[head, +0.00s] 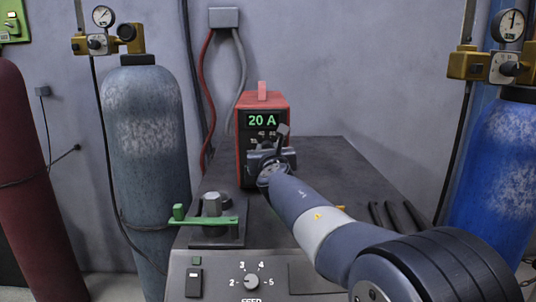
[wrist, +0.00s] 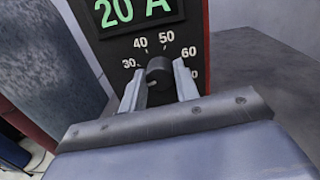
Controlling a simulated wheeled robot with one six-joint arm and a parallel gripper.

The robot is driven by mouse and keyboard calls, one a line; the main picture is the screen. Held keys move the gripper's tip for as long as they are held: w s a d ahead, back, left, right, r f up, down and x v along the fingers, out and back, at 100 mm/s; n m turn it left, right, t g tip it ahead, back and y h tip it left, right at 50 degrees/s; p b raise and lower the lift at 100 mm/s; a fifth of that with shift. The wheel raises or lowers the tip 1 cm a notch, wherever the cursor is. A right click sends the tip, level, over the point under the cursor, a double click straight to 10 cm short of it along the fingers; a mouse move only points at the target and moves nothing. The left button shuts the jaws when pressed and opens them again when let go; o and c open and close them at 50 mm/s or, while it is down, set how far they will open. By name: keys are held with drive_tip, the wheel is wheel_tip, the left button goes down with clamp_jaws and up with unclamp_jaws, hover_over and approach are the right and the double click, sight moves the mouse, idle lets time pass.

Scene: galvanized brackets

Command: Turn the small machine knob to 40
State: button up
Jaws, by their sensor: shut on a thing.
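The small red machine (head: 283,110) stands at the back of the dark bench, and its green display (head: 263,121) reads 20 A. Below the display, its dark round knob (wrist: 159,70) sits in a printed scale; 30, 40, 50 and 60 are legible in the wrist view, with 40 at the upper left of the knob. My gripper (wrist: 158,84) is shut on the knob, one finger on each side. The knob's lower part and the low end of the scale are hidden. In the head view my gripper (head: 268,156) covers the knob.
A front panel (head: 218,279) marked FEED has another dial (head: 252,282) numbered 2 to 5. A green-handled clamp (head: 212,221) stands left of my arm. Gas cylinders (head: 146,150) flank the bench (head: 335,165). Dark rods (head: 395,217) lie at right.

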drive_tip(key=shift+f+m+t+h+b, duration=0.15)
drive_tip(key=shift+m+h+b, duration=0.25)
drive_tip(key=shift+m+b, duration=3.2)
drive_tip(key=shift+f+m+t+h+b, duration=0.15)
drive_tip(key=shift+m+h+b, duration=0.25)
drive_tip(key=shift+m+b, duration=3.2)
drive_tip(key=m+p, duration=0.2)
drive_tip(key=m, duration=0.1)
drive_tip(key=shift+r+p, duration=0.1)
drive_tip(key=shift+p, duration=0.2)
drive_tip(key=o, duration=1)
drive_tip(key=shift+c, duration=0.2)
